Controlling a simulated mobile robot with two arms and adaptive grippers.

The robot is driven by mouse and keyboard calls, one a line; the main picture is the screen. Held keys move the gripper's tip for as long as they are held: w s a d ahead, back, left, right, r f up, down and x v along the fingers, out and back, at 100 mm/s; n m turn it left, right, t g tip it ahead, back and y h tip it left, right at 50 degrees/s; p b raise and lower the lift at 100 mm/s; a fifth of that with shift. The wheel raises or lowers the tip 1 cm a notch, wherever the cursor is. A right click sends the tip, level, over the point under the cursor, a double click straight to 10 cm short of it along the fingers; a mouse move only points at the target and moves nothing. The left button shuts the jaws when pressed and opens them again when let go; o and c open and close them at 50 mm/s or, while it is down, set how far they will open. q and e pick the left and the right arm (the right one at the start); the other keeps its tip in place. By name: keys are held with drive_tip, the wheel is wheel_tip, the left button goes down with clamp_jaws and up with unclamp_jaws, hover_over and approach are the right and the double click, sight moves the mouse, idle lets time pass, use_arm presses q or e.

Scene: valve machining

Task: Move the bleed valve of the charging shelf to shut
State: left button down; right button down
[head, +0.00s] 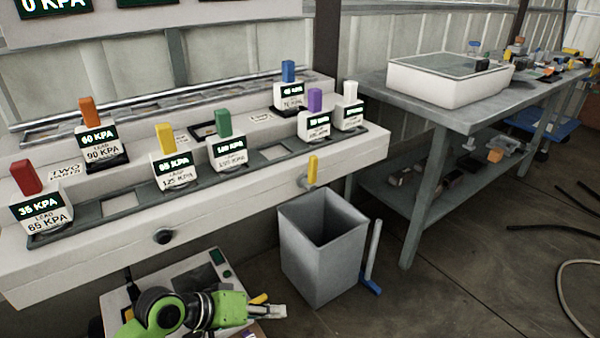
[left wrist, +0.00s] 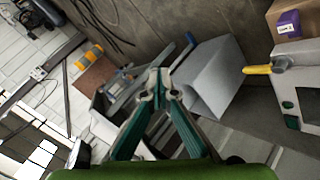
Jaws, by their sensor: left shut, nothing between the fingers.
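The white charging shelf (head: 225,205) runs along the wall in the head view. A yellow lever (head: 313,166) stands upright on a grey fitting at its front, near the right end. My left gripper (head: 277,311) is low in front of the shelf, well below that lever and apart from it. It is shut and empty; its closed fingertips also show in the left wrist view (left wrist: 157,88). A second yellow lever (head: 259,299) shows beside the gripper, by the box with a screen. The left wrist view has a yellow lever (left wrist: 257,69) on a grey fitting, right of the fingertips, not touched.
Several white blocks with coloured tops, such as the green one (head: 229,150), stand on the shelf. A grey bin (head: 330,265) stands on the floor right of my gripper. A box with a screen (head: 200,272) is behind my arm. A workbench (head: 440,112) is at right.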

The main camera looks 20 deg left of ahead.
use_arm(q)
drive_tip(key=w+a+r+n+t+h, duration=0.2)
drive_tip(key=w+a+r+n+t, duration=0.15)
drive_tip(key=w+r, duration=0.55)
drive_tip(key=n+t+h, duration=0.2)
drive_tip(key=n+t, duration=0.1)
drive_tip(key=n, duration=0.1)
approach(310, 168)
drive_tip(key=x, duration=0.6)
drive_tip(key=shift+r, duration=0.1)
drive_tip(key=shift+w+d, duration=0.3)
drive_tip(key=shift+w, duration=0.05)
use_arm(e)
drive_tip(key=shift+f, duration=0.1)
drive_tip(key=shift+s+f, duration=0.1)
drive_tip(key=shift+s, duration=0.05)
use_arm(q)
drive_tip(key=shift+w+d, duration=0.1)
use_arm(e)
drive_tip(key=shift+w+f, duration=0.2)
use_arm(q)
drive_tip(key=shift+w, duration=0.1)
use_arm(e)
drive_tip(key=shift+w+f, duration=0.25)
drive_tip(key=shift+w, duration=0.15)
